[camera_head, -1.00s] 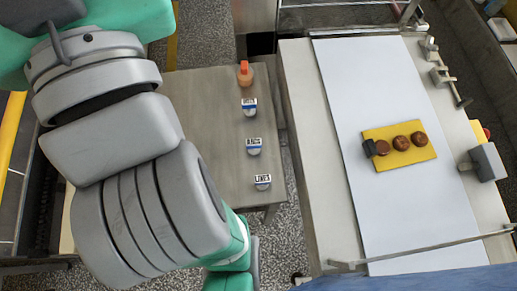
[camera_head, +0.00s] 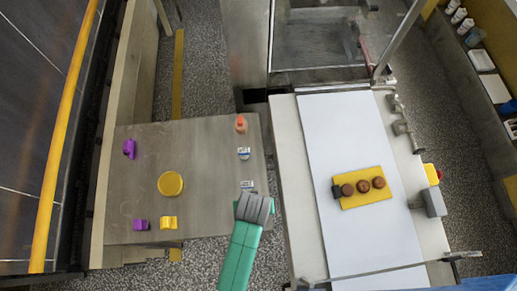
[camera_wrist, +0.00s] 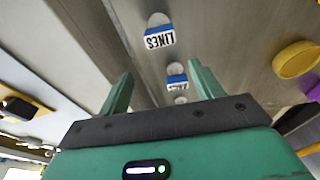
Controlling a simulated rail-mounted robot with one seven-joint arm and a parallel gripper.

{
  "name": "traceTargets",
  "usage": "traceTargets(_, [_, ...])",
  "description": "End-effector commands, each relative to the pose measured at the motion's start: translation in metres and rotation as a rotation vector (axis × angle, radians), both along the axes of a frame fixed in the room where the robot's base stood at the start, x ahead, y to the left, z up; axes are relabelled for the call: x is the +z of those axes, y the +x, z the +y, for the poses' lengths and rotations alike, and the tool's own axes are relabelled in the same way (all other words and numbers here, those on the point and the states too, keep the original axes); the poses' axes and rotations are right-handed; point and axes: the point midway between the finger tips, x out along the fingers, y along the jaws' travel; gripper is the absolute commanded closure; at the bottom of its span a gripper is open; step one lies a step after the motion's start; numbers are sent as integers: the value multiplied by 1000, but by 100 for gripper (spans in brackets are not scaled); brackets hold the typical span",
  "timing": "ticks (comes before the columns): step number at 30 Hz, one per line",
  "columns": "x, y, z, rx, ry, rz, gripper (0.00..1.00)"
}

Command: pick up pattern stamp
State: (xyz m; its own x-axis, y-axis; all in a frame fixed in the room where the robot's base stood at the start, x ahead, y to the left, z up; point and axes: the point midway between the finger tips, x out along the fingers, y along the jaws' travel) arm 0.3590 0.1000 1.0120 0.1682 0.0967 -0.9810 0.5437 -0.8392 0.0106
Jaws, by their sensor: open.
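The pattern stamps are small, rounded pale pieces with blue-and-white labels, standing in a row along the table's right side. A second stamp (camera_wrist: 177,76) and a third (camera_wrist: 181,100) show between my fingers. In the head view, two stamps show, a far one (camera_head: 244,154) and a nearer one (camera_head: 247,184); my arm covers the table beside the nearer one. My gripper (camera_wrist: 160,70) is open and empty, its two green fingers apart. Its fingers are hidden in the head view.
An orange-topped bottle (camera_head: 240,125) stands beyond the stamps. A yellow round piece (camera_head: 171,184), purple pieces (camera_head: 129,149) and a yellow piece (camera_head: 168,223) lie left on the table. Right, a white belt (camera_head: 330,140) carries a yellow board (camera_head: 376,199) with three chocolates and a dark block.

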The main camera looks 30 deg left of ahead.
Motion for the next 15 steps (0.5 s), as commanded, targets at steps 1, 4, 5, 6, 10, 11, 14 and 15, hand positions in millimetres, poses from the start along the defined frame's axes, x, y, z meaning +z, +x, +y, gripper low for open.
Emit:
traceTargets(1, [-7, -11, -2, 6, -11, 30, 35])
traceTargets(4, [-14, -18, -4, 11, -19, 51, 35])
traceTargets(5, [-14, -18, -4, 12, -19, 51, 35])
traceTargets(6, [-15, -17, -4, 12, -19, 50, 35])
traceTargets(10, [-29, -16, -3, 11, -18, 50, 35])
traceTargets(11, [-33, -15, -3, 11, -18, 49, 35])
traceTargets(14, [-40, -14, -2, 11, -17, 46, 35])
traceTargets(15, [-40, -14, -2, 11, -17, 46, 35])
